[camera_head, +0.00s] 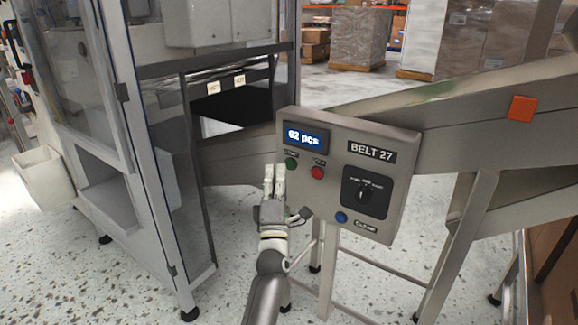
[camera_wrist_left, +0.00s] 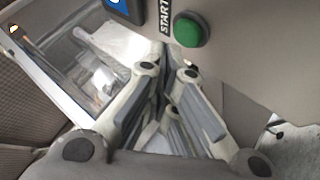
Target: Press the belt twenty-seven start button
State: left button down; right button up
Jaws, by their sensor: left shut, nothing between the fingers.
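The belt 27 control box (camera_head: 405,175) is a grey panel with a "BELT 27" label and a display (camera_head: 306,138) reading "62 pcs". The green start button (camera_head: 291,163) is at its left, under the display. In the left wrist view the green button (camera_wrist_left: 190,29) sits beside the "START" label, above and right of the fingertips. My left gripper (camera_head: 274,172) is shut and empty, its fingertips just below and left of the green button in the head view. I see a small gap between fingertips and button in the wrist view. My right gripper is not in view.
A red button (camera_head: 317,173), a black rotary switch (camera_head: 367,192) and a blue button (camera_head: 341,217) share the panel. A sloping conveyor (camera_head: 450,105) with an orange square (camera_head: 522,108) runs behind it. A glass-doored machine cabinet (camera_head: 150,150) stands left.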

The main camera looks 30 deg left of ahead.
pick_arm(q)
jog(key=shift+w, duration=0.1)
jog(key=shift+w, duration=0.35)
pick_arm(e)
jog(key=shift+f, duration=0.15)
